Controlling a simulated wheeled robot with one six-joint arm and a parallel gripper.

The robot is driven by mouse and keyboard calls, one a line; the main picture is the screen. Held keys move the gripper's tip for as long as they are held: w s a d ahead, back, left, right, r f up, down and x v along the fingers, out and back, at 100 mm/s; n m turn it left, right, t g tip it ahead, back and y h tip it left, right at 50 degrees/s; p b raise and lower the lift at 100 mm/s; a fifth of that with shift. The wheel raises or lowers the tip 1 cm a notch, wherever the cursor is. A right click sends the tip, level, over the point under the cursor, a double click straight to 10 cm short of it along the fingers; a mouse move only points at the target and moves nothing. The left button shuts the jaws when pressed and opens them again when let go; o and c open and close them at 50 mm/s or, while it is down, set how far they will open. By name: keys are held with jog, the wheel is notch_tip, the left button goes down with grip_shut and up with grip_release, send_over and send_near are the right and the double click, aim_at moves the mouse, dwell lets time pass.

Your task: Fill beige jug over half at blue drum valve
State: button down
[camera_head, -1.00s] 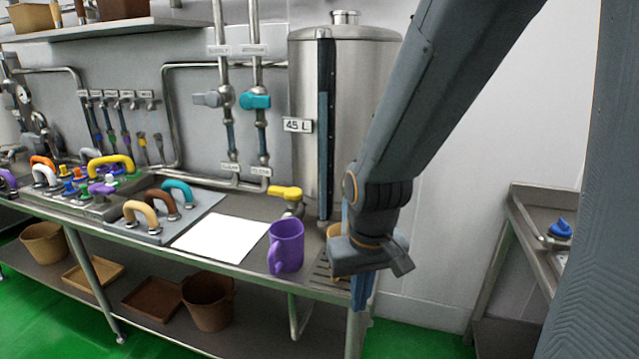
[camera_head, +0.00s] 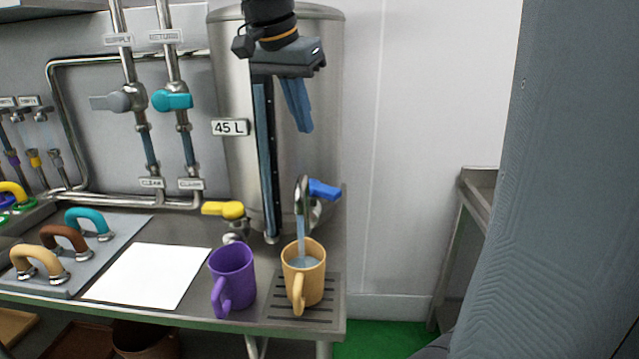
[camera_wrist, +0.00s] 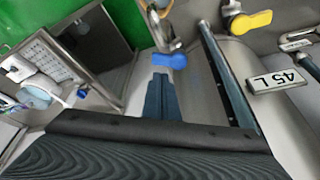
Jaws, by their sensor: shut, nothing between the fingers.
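The beige jug (camera_head: 311,285) stands upright on the drip grate, handle towards me. A stream runs from the spout (camera_head: 302,195) into it, and pale blue liquid (camera_head: 304,262) shows inside, below the rim; the exact level is hard to tell. The blue valve handle (camera_head: 325,190) sticks out to the right of the spout, and it also shows in the wrist view (camera_wrist: 170,60). My gripper (camera_head: 303,128) is shut and empty, above the valve in front of the steel drum (camera_head: 325,90). Its fingers also show in the wrist view (camera_wrist: 159,76).
A purple jug (camera_head: 235,275) stands just left of the beige jug. The yellow valve handle (camera_head: 223,209) is behind it. A white sheet (camera_head: 150,275) and a plate with several coloured handles lie further left. The space right of the drum is free.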

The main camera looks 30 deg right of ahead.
jog(key=f, duration=0.3)
jog(key=shift+w+a+p, duration=0.25)
jog(key=shift+a+p, duration=0.05)
jog(key=shift+a, duration=0.05)
jog(key=p, duration=0.3)
send_near(320, 186)
jog(key=s+f, duration=0.1)
jog(key=f, duration=0.1)
jog(key=s+f, duration=0.1)
jog(key=f, duration=0.1)
jog(key=s+f, duration=0.1)
jog(key=f, duration=0.1)
jog(key=shift+d+f, duration=0.2)
jog(key=shift+d, duration=0.2)
